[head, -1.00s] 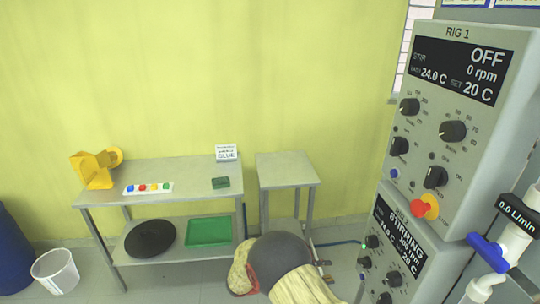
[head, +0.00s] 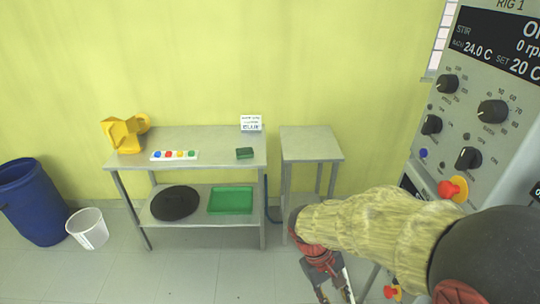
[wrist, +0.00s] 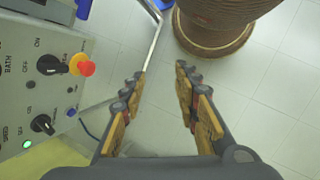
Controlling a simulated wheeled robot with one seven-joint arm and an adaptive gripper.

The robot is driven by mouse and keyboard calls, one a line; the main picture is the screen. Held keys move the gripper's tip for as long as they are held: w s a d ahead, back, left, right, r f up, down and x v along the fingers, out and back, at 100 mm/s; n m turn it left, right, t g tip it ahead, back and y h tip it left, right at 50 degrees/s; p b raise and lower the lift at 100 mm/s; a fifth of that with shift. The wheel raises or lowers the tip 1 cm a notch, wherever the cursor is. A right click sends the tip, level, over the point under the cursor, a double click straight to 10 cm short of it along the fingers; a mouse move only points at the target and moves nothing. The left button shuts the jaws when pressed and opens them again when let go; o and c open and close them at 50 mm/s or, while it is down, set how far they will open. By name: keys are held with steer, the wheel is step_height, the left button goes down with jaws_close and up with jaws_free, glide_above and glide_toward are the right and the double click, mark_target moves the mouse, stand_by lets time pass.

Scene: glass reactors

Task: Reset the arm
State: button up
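My gripper (head: 327,276) is low in the middle of the head view, at the end of my sleeved arm, pointing down in front of the small side table. The wrist view shows my gripper (wrist: 158,98) with its two fingers well apart and only floor tiles between them. It is open and empty, touching nothing that I can see.
The RIG 1 control panel (head: 478,105) with knobs and a red button stands close at the right. A blue barrel (head: 35,205) and white bin (head: 88,230) are left. A brown round base (wrist: 215,45) is near.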

steer(key=s+d+r+m+t+y, duration=0.1)
steer(key=s+r+m+t+y, duration=0.1)
steer(key=r, duration=0.7)
steer(key=s+r+m+t+y, duration=0.2)
steer(key=s+r+t, duration=0.3)
steer(key=r, duration=0.5)
steer(key=shift+d+m+t, duration=0.35)
steer(key=shift+m+t, duration=0.05)
steer(key=shift+t, duration=0.1)
steer(key=shift+s, duration=0.1)
stand_by(0.8)
